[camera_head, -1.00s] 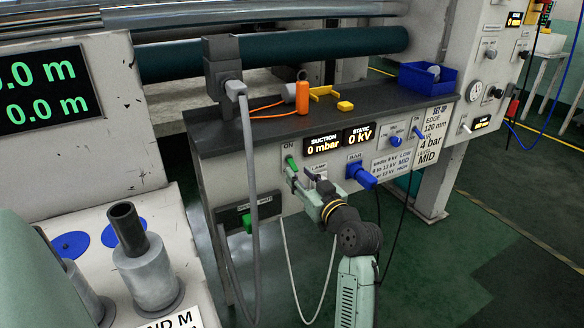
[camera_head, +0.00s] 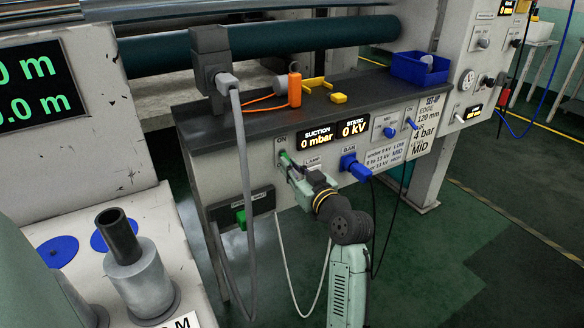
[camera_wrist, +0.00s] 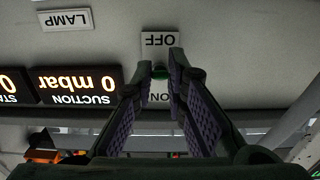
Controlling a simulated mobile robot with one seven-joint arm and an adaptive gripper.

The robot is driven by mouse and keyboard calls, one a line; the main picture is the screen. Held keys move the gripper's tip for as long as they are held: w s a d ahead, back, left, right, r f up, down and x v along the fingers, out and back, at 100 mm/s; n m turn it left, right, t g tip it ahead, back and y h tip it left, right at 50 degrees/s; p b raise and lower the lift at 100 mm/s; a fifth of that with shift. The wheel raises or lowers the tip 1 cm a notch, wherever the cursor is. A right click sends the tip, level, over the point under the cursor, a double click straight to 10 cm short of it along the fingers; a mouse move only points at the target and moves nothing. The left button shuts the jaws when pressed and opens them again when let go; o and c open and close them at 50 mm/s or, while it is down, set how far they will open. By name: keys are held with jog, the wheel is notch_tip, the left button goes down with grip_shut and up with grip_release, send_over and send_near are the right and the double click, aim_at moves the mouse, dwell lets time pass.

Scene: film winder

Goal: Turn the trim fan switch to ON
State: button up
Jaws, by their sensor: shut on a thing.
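My gripper (camera_wrist: 161,68) is shut on the switch. The fingers hide much of the switch, so its exact lever angle cannot be told. No trim fan wording is readable.
A grey cable (camera_head: 246,190) hangs to the left, near a dark box (camera_head: 229,212) with a green button. An orange object (camera_head: 295,89) and a blue bin (camera_head: 421,68) stand on the panel top.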

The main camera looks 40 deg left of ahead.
aim_at(286, 157)
grip_shut()
jog(key=shift+r, duration=0.15)
jog(key=r+h+p, duration=0.1)
jog(key=p, duration=0.4)
jog(key=shift+d+r+g+h, duration=0.1)
jog(key=shift+r+g+h, duration=0.2)
jog(key=shift+r+g, duration=0.1)
jog(key=r+h+p, duration=0.1)
jog(key=p, duration=0.3)
jog(key=g+h+p, duration=0.1)
jog(key=h+p, duration=0.1)
jog(key=p, duration=0.2)
jog(key=shift+r+p, duration=0.35)
jog(key=shift+p, duration=0.05)
jog(key=g+h+p, duration=0.1)
jog(key=h+p, duration=0.1)
jog(key=p, duration=0.1)
jog(key=shift+r+p, duration=0.2)
jog(key=shift+p, duration=0.2)
jog(key=shift+w+a+r+g+h+p, duration=0.1)
jog(key=shift+a+g+h+p, duration=0.15)
jog(key=shift+h, duration=0.4)
jog(key=shift+w+a+r+g+h+p, duration=0.15)
jog(key=shift+h+p, duration=0.15)
jog(key=shift+h, duration=0.35)
jog(key=shift+s+f, duration=0.1)
jog(key=shift+f, duration=0.05)
